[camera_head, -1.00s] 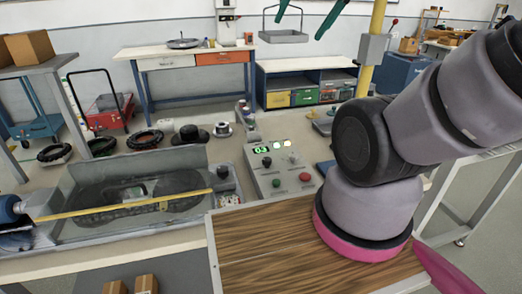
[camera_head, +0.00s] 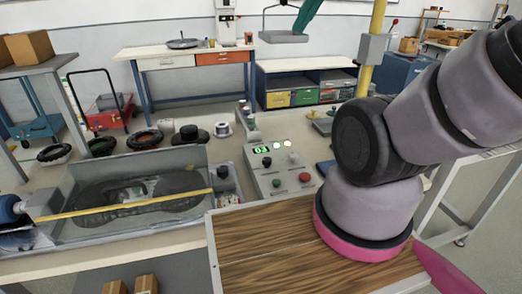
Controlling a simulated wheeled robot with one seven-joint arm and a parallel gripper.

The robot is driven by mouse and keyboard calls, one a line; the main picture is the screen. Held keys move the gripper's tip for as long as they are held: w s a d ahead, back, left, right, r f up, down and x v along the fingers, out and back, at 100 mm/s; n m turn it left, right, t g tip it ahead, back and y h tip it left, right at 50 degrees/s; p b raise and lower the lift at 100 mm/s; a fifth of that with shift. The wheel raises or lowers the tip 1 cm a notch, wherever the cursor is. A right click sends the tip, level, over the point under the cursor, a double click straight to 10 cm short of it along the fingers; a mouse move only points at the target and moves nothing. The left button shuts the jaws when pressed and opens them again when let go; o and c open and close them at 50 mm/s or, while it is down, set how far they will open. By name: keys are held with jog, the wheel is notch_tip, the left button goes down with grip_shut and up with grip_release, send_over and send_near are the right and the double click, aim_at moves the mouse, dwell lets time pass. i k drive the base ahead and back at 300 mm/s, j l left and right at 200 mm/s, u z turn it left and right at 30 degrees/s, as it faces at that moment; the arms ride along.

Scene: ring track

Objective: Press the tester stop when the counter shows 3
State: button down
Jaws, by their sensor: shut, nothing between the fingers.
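The grey control box (camera_head: 284,194) stands on the bench in mid picture. Its green counter display (camera_head: 262,150) appears to read 03. A red button (camera_head: 305,177) is at its right and a green button (camera_head: 276,183) at its left. A black knob (camera_head: 267,162) sits under the display, and two small lamps beside the display look lit.
Left of the box is a tester trough (camera_head: 192,207) with a dark sole-shaped piece and a yellow bar across it. Black rings (camera_head: 146,139) and a spool (camera_head: 222,130) lie behind. My arm fills the right side. A wooden board (camera_head: 255,255) lies in front.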

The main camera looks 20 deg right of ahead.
aim_at(304, 177)
jog(key=k+l+z, duration=0.55)
jog(key=k+l, duration=0.3)
